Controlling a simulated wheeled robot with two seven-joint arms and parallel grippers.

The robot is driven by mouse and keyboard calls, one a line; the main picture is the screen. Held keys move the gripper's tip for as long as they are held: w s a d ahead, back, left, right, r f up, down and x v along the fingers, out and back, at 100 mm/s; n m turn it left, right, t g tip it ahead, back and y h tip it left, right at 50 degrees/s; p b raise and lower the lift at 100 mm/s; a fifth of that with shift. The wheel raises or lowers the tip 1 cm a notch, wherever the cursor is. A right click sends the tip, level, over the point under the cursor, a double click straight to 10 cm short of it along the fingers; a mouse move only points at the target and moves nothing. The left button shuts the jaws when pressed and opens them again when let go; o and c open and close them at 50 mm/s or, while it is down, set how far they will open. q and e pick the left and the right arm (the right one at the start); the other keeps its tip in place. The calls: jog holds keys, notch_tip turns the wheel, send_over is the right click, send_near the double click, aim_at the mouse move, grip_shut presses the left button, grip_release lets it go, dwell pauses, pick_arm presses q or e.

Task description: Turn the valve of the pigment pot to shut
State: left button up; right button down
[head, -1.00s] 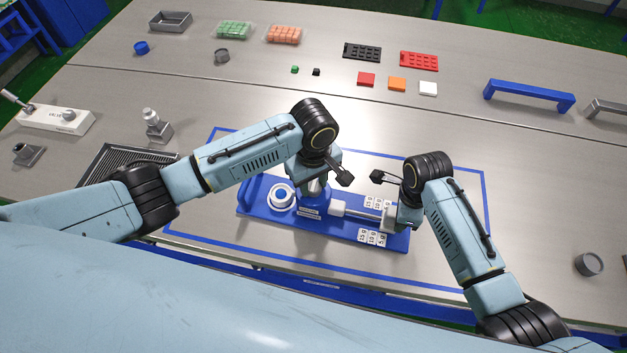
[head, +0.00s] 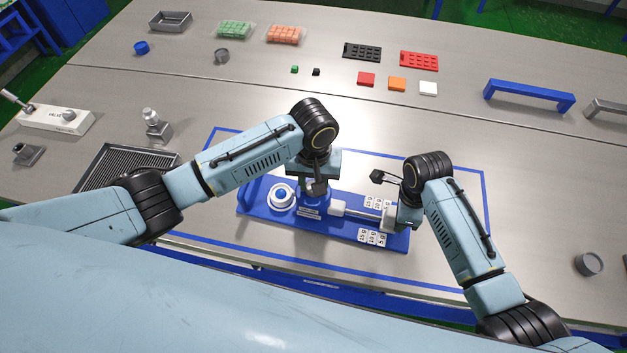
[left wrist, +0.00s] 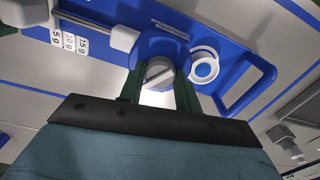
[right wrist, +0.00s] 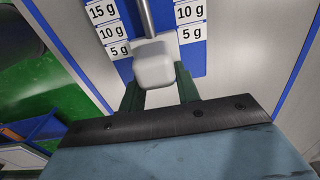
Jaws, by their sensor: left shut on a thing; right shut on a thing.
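The pigment pot (head: 310,208) stands on the blue metering stand (head: 345,234). Its valve knob (left wrist: 159,73), round and grey with a pale bar across it, shows in the left wrist view. My left gripper (left wrist: 158,86) is shut on this knob from above; in the head view its wrist hides the knob. A rod runs from the pot to a white block-shaped handle (right wrist: 154,65). My right gripper (right wrist: 158,88) is shut on that handle at the right end of the stand, and the handle also shows in the head view (head: 387,220).
Dose labels (head: 373,237) in grams lie on both sides of the rod. A white ring (left wrist: 204,65) sits on the stand's other end. Trays, coloured tiles and a blue handle bar (head: 528,93) are at the back. A dark grate (head: 122,165) lies left. The table's right is mostly clear.

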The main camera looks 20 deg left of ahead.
pick_arm(q)
jog(key=m, duration=0.5)
jog(key=shift+m, duration=0.3)
jog(key=m, duration=0.5)
dwell(0.4)
jog(key=o, duration=1)
jog(key=shift+r, duration=0.1)
notch_tip(320, 180, up, 12)
jog(key=shift+f, duration=0.1)
